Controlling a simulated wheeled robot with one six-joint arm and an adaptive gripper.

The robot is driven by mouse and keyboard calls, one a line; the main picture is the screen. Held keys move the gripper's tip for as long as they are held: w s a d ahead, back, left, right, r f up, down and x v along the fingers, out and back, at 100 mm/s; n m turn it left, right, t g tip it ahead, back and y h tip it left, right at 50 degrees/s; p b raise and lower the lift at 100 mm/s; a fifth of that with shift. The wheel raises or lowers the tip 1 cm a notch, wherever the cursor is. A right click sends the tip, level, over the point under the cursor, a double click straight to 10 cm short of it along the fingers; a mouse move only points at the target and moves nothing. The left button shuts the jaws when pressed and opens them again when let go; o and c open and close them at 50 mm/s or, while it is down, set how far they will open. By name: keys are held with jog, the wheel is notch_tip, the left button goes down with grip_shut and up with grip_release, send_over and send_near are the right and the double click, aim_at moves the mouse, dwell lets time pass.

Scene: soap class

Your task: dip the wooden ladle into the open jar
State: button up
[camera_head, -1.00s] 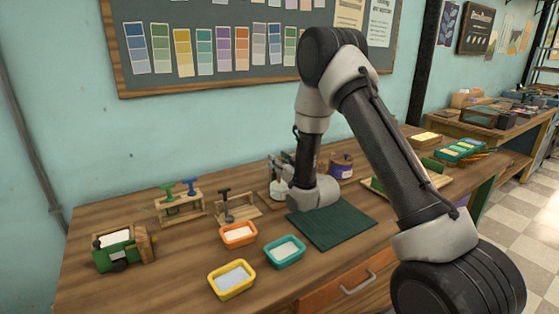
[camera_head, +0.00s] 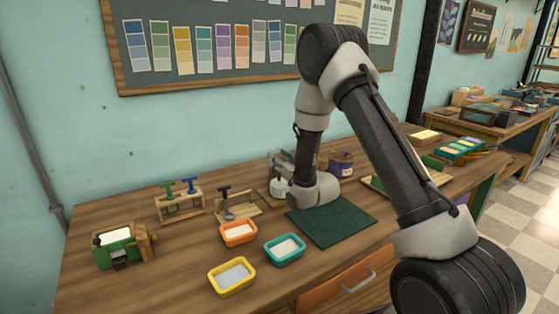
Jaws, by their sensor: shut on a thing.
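My gripper (camera_head: 279,160) is at the back middle of the table, mostly hidden behind my own wrist. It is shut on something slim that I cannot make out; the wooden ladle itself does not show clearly. A small whitish jar (camera_head: 278,187) stands just below the gripper, partly covered by my wrist. I cannot tell whether the ladle's bowl is above its mouth or inside it. A purple jar with a pale label (camera_head: 341,165) and brownish top stands to the right, behind my wrist.
A dark green mat (camera_head: 335,222) lies in front of my wrist. Orange (camera_head: 238,234), teal (camera_head: 285,250) and yellow (camera_head: 232,277) trays stand at the front. Wooden stands (camera_head: 180,205) and a green device (camera_head: 120,247) are at left. Bare table lies between them.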

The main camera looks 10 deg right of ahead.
jog(key=shift+r, duration=4.35)
